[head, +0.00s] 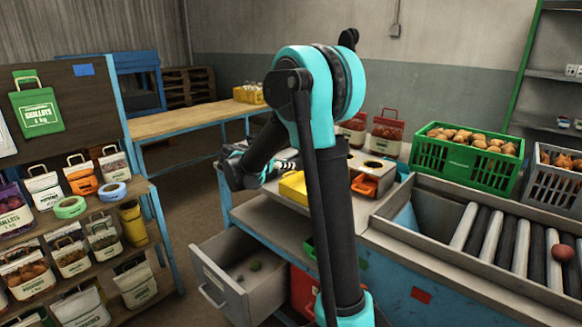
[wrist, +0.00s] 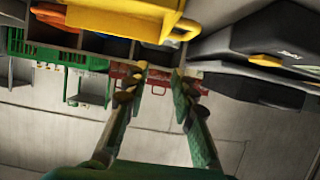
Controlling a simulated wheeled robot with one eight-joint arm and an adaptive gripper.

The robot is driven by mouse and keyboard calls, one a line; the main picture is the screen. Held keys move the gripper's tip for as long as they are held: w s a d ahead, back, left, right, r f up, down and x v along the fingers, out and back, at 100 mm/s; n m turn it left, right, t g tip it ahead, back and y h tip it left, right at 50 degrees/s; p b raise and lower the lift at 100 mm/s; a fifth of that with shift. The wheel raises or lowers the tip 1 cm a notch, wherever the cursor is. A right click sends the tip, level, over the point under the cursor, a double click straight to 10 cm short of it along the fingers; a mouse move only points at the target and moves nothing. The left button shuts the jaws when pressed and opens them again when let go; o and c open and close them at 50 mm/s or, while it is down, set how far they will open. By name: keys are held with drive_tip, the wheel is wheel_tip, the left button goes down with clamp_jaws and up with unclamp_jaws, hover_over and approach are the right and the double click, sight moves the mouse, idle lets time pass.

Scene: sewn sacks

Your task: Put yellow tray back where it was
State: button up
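The yellow tray (head: 293,187) sits on the workbench in the head view, partly hidden behind my arm. In the wrist view a yellow tray-like piece (wrist: 125,18) fills the top edge, cut off by the frame. My gripper (wrist: 158,82) shows in the wrist view with its two fingers apart and nothing between them. The yellow piece is above the fingertips in that picture and does not appear gripped.
An open grey drawer (head: 240,277) sticks out below the bench. An orange item (head: 366,185) lies in a bench compartment. A green crate (head: 468,152) of onions stands by the roller conveyor (head: 495,240). A shelf of sacks (head: 72,215) stands left; floor between is clear.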

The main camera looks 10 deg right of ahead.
drive_tip(key=v, duration=0.8)
drive_tip(key=s+d+f+n+g+y, duration=0.2)
drive_tip(key=s+d+f+n+y, duration=0.15)
drive_tip(key=s+f, duration=0.3)
drive_tip(key=s+d+f+n+g+y, duration=0.1)
drive_tip(key=s+d+f+n+y, duration=0.1)
drive_tip(key=s+d+f, duration=0.45)
drive_tip(key=s+a+f+n+y, duration=0.2)
drive_tip(key=s+a+f+y, duration=0.1)
drive_tip(key=s, duration=0.5)
drive_tip(key=s+a+f+n+y, duration=0.3)
drive_tip(key=s+f, duration=0.2)
drive_tip(key=s, duration=0.4)
drive_tip(key=shift+s+a+n, duration=0.25)
drive_tip(key=shift+a+n, duration=0.1)
